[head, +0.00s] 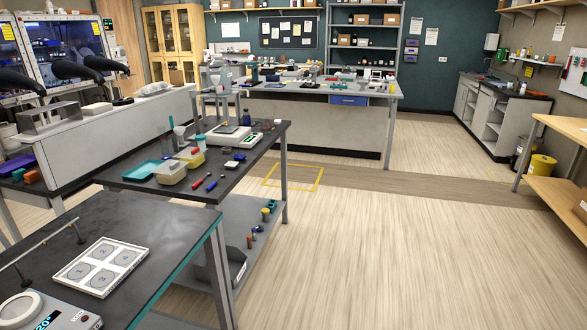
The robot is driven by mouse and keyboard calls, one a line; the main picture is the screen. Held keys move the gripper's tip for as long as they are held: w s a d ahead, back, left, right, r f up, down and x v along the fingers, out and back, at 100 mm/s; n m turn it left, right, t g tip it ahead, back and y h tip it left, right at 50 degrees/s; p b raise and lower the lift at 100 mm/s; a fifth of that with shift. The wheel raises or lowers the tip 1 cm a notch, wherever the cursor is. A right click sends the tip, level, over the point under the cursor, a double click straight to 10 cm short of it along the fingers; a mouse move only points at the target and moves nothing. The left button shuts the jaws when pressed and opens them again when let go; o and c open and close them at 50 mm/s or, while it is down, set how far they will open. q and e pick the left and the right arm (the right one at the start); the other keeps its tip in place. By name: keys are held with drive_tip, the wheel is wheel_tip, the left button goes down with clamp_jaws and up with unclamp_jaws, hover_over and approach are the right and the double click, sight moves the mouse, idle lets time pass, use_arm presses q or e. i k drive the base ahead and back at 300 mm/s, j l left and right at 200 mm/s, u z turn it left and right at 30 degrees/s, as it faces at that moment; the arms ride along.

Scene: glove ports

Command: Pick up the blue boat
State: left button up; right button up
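I cannot make out a blue boat for certain. A shallow teal tray (143,170) lies at the left end of the dark middle table (222,178). Beside it are a cream tub (170,175) and a yellow dish (191,158). A small blue pen-like item (211,186) lies near a red one (200,181) toward the table's front edge. A dark blue upright item (246,118) stands at the back of that table. Other small items are too small to identify. Neither of my grippers is in view.
A near dark table (165,225) holds a white tray with numbered circles (101,267) and a device with a display (50,312). A lower shelf (240,215) carries small items. Wooden shelving (560,165) stands at right. The floor (400,240) in the middle is clear.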

sight(238, 157)
drive_tip(key=i+l+u, duration=0.3)
drive_tip(key=i, duration=0.15)
drive_tip(key=i+l+u, duration=0.3)
drive_tip(key=i, duration=0.15)
drive_tip(key=i+l, duration=0.2)
drive_tip(key=i+l+u, duration=0.1)
drive_tip(key=i, duration=0.35)
drive_tip(key=l, duration=0.1)
